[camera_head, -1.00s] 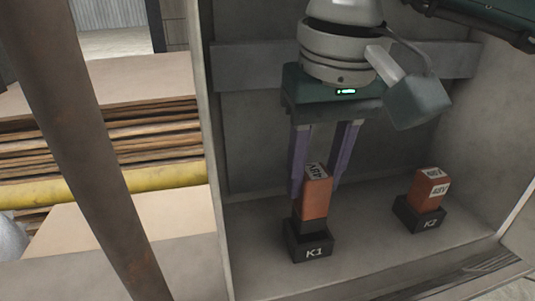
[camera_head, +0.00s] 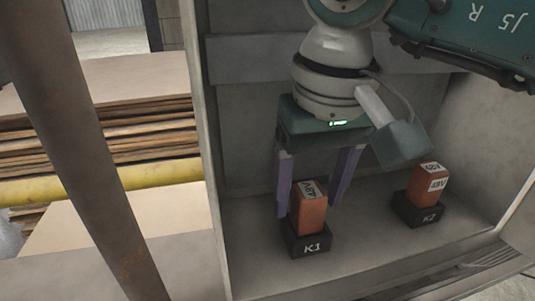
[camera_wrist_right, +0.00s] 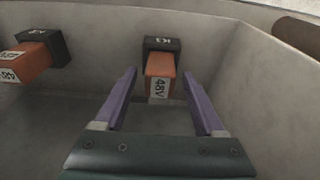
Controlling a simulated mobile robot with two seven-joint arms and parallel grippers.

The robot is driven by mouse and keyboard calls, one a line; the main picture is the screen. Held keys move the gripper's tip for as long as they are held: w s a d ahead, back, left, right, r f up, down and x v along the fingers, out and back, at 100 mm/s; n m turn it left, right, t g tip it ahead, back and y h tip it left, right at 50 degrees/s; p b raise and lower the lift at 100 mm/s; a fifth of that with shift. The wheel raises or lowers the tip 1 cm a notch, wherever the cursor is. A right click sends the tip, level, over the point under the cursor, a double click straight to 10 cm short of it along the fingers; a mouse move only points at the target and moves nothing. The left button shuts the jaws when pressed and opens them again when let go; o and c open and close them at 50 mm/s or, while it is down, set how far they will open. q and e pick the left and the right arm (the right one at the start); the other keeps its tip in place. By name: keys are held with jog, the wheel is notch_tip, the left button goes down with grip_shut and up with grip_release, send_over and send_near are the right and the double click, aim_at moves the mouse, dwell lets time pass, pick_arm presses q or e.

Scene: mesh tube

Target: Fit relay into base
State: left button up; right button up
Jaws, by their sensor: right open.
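An orange relay (camera_head: 308,214) with a white 48V label stands upright in the black base marked K1 (camera_head: 312,248). Its orange body now meets the top of the base, with no dark gap showing. My right gripper (camera_head: 310,206) is open, with one purple finger on each side of the relay. In the right wrist view the relay (camera_wrist_right: 160,67) lies between the open fingers, clear of both, and the K1 base (camera_wrist_right: 162,44) is behind it. My left gripper is not in view.
A second orange relay (camera_head: 427,188) stands in the K2 base (camera_head: 418,213) to the right. Grey cabinet walls enclose both bases. A rusty post (camera_head: 95,170) crosses the left foreground. Stacked boards (camera_head: 140,140) and a yellow pipe (camera_head: 160,173) lie outside to the left.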

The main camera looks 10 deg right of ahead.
jog(key=shift+r, duration=0.2)
notch_tip(320, 180, up, 12)
jog(key=s+p, duration=0.1)
jog(key=p, duration=0.1)
jog(key=shift+s, duration=0.4)
jog(key=shift+f, duration=0.1)
